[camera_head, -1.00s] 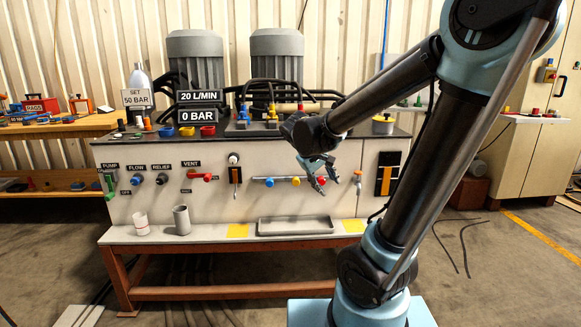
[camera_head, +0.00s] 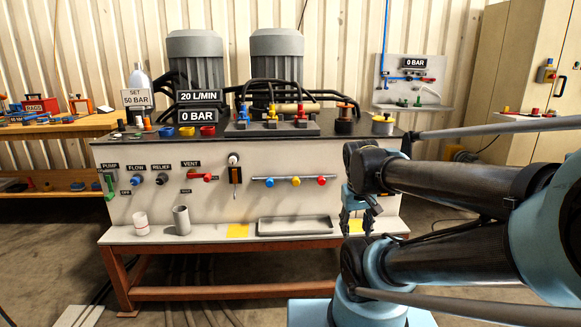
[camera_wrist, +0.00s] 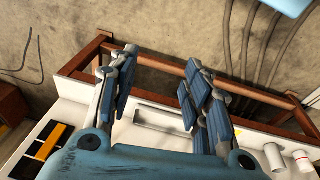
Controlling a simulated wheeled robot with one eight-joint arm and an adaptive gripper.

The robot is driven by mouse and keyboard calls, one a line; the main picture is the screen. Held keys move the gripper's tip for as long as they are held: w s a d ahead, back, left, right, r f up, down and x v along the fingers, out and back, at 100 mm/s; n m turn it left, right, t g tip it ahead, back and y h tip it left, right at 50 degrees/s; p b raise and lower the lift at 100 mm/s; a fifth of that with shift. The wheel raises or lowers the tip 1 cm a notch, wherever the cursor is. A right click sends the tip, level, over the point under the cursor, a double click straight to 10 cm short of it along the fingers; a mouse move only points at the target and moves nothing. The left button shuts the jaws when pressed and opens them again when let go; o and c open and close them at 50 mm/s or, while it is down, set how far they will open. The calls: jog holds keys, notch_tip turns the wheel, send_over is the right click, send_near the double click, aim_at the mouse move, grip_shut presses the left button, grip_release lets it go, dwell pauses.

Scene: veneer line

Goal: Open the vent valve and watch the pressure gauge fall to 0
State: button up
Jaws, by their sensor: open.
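The vent valve (camera_head: 200,177) is a red lever on the bench's front panel, under the VENT label (camera_head: 190,164). Its lever lies roughly level, pointing left. A black readout (camera_head: 198,116) above the bench top reads 0 BAR. A second readout (camera_head: 416,62) on the back wall panel also reads 0 BAR. My gripper (camera_head: 356,231) hangs fingers down near the bench's right end, well right of the vent valve. In the wrist view my gripper (camera_wrist: 160,62) is open and empty above the front shelf. The vent valve is not in the wrist view.
PUMP, FLOW and RELIEF controls (camera_head: 161,179) sit left of the vent. A rail with coloured knobs (camera_head: 270,181) is between vent and gripper. The front shelf holds a grey tray (camera_head: 295,226), a grey cup (camera_head: 181,220) and a white cup (camera_head: 141,223).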

jog(key=shift+s+a+f+m+y, duration=0.2)
jog(key=shift+s+f+m+y, duration=0.3)
jog(key=shift+s+f, duration=0.7)
jog(key=shift+s+r, duration=0.1)
jog(key=shift+r, duration=0.05)
jog(key=shift+w+f, duration=0.2)
jog(key=shift+w, duration=0.25)
dwell(0.8)
